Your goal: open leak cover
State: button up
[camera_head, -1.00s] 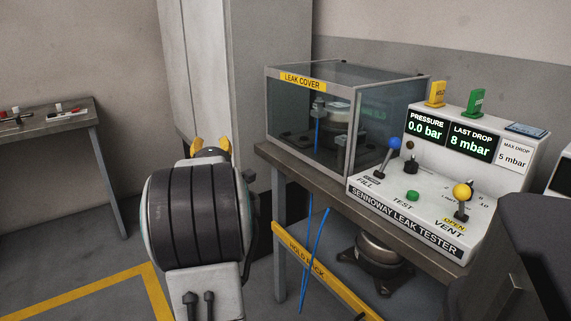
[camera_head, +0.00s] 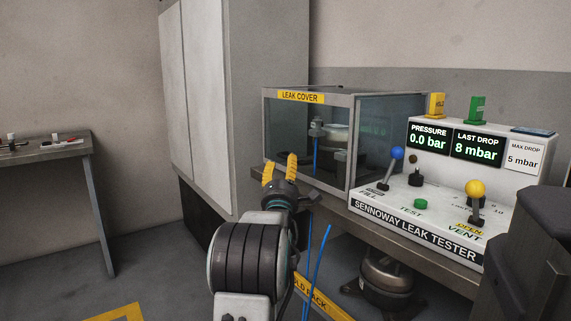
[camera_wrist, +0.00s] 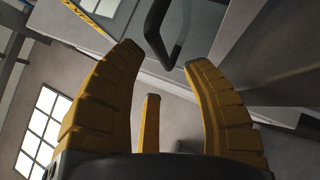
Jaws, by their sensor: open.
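The leak cover (camera_head: 298,97) is a grey-framed box with clear panes and a yellow label on its upper front edge. It sits closed on the bench, with a part and a blue hose inside. My gripper (camera_head: 280,163) is in front of the cover's lower left front pane, with its yellow fingers pointing up. In the wrist view my gripper (camera_wrist: 160,58) is open and empty. A dark bar handle (camera_wrist: 153,28) shows just beyond and between its fingertips, not gripped. My gripper and arm hide the cover's lower front left corner in the head view.
The leak tester panel (camera_head: 470,195) with blue and yellow levers stands right of the cover. A compressor (camera_head: 385,275) is under the bench. A grey cabinet (camera_head: 200,110) stands behind to the left. A side table (camera_head: 60,150) is at far left, with open floor between.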

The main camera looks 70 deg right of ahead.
aim_at(285, 158)
jog(key=b+x, duration=0.1)
jog(key=x, duration=0.2)
jog(key=shift+b+x, duration=0.35)
jog(key=shift+x, duration=0.45)
jog(key=shift+c, duration=0.3)
grip_shut()
